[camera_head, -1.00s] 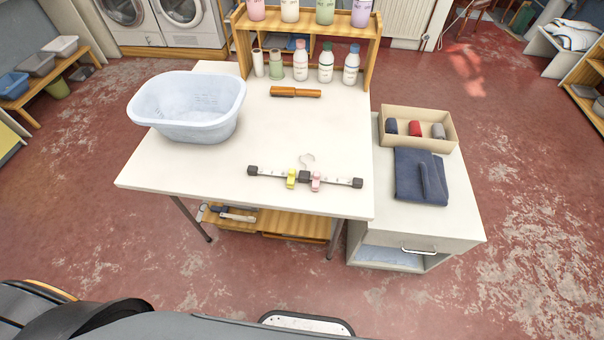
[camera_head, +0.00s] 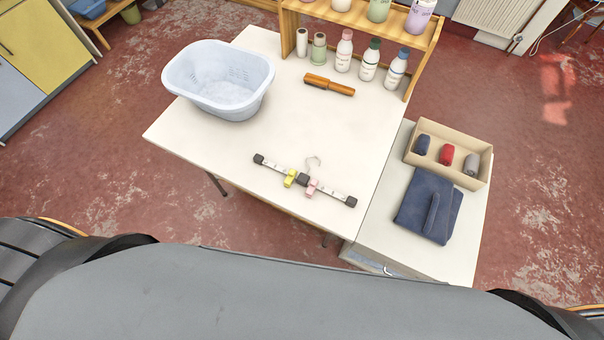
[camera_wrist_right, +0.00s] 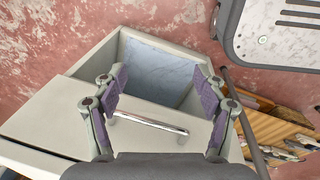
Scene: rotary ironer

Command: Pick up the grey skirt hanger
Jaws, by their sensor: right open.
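The skirt hanger (camera_head: 304,180) lies flat on the white table (camera_head: 210,150), near its front edge in the head view. It has a pale bar with dark ends, a dark centre block, a yellow clip, a pink clip and a pale hook pointing to the back. Nothing covers it. My right gripper (camera_wrist_right: 163,96) shows only in the right wrist view. It is open and empty, with purple pads apart, above the front of a cabinet with a metal handle (camera_wrist_right: 150,122). The hanger is not in that view. My left gripper is not in view.
A pale blue basin (camera_head: 220,85) and an orange-brown brush (camera_head: 329,85) are on the table. Several bottles stand by a wooden shelf (camera_head: 290,35) at the back. The cabinet (camera_head: 385,215) at right holds a folded navy cloth (camera_head: 428,205) and a box of rolls (camera_head: 480,180).

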